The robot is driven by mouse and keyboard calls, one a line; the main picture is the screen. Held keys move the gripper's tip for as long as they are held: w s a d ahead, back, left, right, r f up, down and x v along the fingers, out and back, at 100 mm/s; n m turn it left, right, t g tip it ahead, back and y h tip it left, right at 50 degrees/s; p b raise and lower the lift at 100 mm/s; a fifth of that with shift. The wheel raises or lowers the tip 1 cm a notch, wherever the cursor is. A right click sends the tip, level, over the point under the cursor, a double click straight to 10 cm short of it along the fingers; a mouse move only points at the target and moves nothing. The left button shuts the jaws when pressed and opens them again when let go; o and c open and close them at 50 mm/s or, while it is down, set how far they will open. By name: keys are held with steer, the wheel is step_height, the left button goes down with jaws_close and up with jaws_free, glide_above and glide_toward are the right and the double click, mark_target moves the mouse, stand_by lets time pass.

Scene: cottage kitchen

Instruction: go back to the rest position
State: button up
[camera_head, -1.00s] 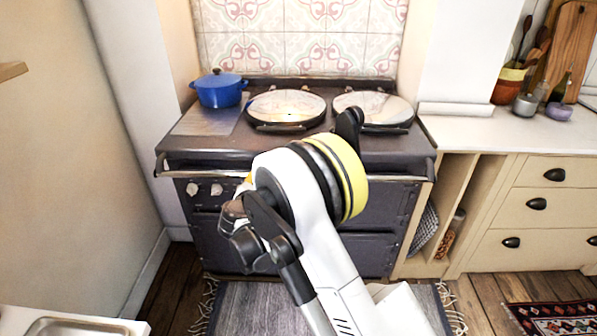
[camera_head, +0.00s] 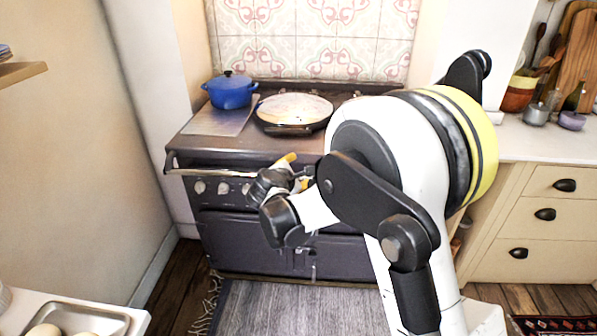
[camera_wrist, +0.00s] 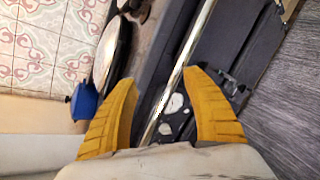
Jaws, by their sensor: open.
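My gripper (camera_wrist: 161,100) shows in the wrist view as two yellow fingers spread wide apart with nothing between them. Behind the gap are the stove's metal rail and knobs, seen turned on their side. In the head view my arm stands in front of the dark stove (camera_head: 270,225). The gripper end is partly hidden there, with a bit of yellow finger showing in front of the stove's rail. Whether it touches the rail cannot be told, but the wrist view suggests a gap.
A blue lidded pot (camera_head: 230,92) stands at the stove's left beside a round hob lid (camera_head: 293,108). A counter with drawers (camera_head: 545,200) is on the right. A metal tray (camera_head: 95,318) with pale round things is at the lower left. A grey rug (camera_head: 290,305) lies before the stove.

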steer(key=s+d+r+m+g+y, duration=0.1)
steer(key=s+d+r+m+g, duration=0.1)
steer(key=s+d+r+m, duration=0.5)
steer(key=s+d+r+m+g+y, duration=0.1)
steer(key=s+d+m, duration=0.35)
steer(key=s, duration=0.65)
steer(key=s+f+m+g+y, duration=0.1)
steer(key=s+m, duration=0.9)
steer(key=s, duration=1)
steer(key=shift+d+f+g+y, duration=0.45)
steer(key=shift+f+y, duration=0.25)
steer(key=shift+y, duration=0.2)
